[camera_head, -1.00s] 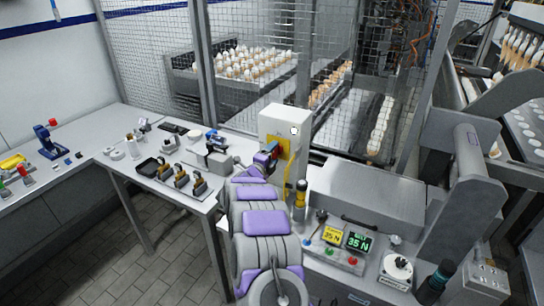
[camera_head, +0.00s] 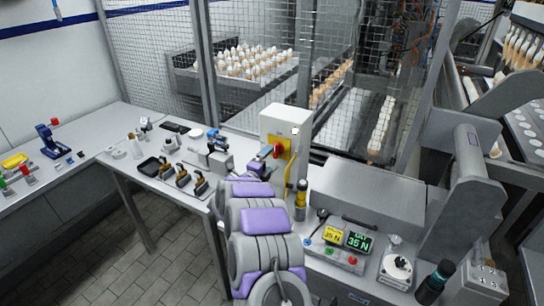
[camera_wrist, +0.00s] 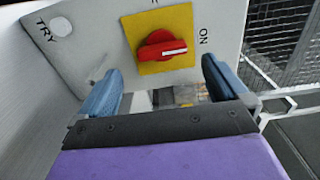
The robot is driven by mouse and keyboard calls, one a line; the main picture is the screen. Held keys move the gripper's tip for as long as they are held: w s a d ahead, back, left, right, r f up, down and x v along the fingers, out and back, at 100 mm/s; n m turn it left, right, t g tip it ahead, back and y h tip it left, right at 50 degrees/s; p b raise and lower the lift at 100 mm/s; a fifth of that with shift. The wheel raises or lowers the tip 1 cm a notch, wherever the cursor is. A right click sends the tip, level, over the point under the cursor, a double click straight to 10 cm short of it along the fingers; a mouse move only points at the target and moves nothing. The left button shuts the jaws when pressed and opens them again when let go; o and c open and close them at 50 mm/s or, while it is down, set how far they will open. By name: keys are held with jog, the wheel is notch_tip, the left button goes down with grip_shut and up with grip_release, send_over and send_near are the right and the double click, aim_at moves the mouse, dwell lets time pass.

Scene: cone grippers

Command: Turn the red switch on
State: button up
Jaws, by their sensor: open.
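The red switch (camera_wrist: 162,50) is a rotary knob on a yellow plate (camera_wrist: 184,22) on a grey-white box. In the wrist view its handle lies roughly level, with a white mark towards the right, and the word ON is printed to the right of the plate. In the head view the red switch (camera_head: 278,150) shows on the box's front, just beyond my gripper (camera_head: 266,152). In the wrist view my gripper (camera_wrist: 160,84) is open. Its two blue fingers stand apart, below and to either side of the knob, with nothing seen between them.
The white box (camera_head: 284,120) stands on the bench before a mesh fence. A yellow-topped post (camera_head: 301,192) and a control panel (camera_head: 340,250) with displays are to its right. Several black-and-orange tools (camera_head: 183,178) lie on the left bench. My arm hides part of the bench.

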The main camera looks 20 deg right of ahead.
jog(key=p+v, duration=0.2)
jog(key=v, duration=1)
jog(key=shift+s+a, duration=0.25)
jog(key=a+r+n+t+y, duration=0.1)
jog(key=a+r+n+y, duration=0.5)
jog(key=a, duration=0.3)
jog(key=a+r+n+t+y, duration=0.1)
jog(key=a+r+n+y, duration=0.2)
jog(key=a+n+y, duration=0.45)
jog(key=s+a+r+n+g+y, duration=0.3)
jog(key=s+a+n+y, duration=0.25)
jog(key=s, duration=0.35)
jog(key=s+d+n+g+h, duration=0.1)
jog(key=s+d+n+g, duration=0.2)
jog(key=s, duration=1.1)
jog(key=s+d+f+n+g+h, duration=0.1)
jog(key=s+d+g, duration=0.4)
jog(key=s, duration=0.9)
jog(key=s+d+f+n+g+h, duration=0.1)
jog(key=s+d+n, duration=0.4)
jog(key=s, duration=0.9)
jog(key=g+h, duration=0.1)
jog(key=g, duration=0.1)
jog(key=shift+n+g+h, duration=0.3)
jog(key=shift+g+h, duration=0.1)
